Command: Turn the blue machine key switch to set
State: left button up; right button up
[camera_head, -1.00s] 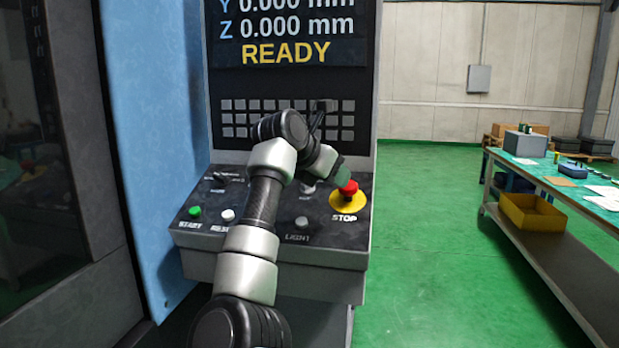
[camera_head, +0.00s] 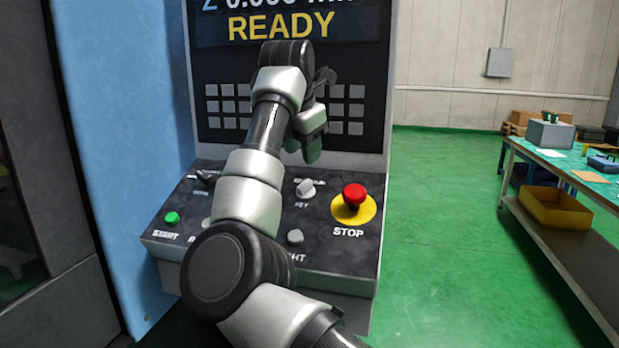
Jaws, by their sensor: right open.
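The key switch (camera_head: 306,188) is a small pale grey knob above the label KEY on the sloped black control panel (camera_head: 330,264) of the blue machine (camera_head: 115,130). The labels around the knob are too small to read, so I cannot tell its setting. My right gripper (camera_head: 306,150) is open, with greenish fingertips hanging above and behind the knob, apart from it. Part of the gripper is hidden by my own wrist. My left gripper is out of view.
A red STOP button (camera_head: 354,196) on a yellow disc stands right of the key switch. A green START button (camera_head: 172,218) and a mode knob (camera_head: 206,178) are on the left. A grey button (camera_head: 295,237) sits below. A keypad (camera_head: 345,110) and a READY screen rise behind.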

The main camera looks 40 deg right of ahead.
aim_at(307, 181)
jog(key=x, duration=0.8)
jog(key=shift+f, duration=0.25)
grip_shut()
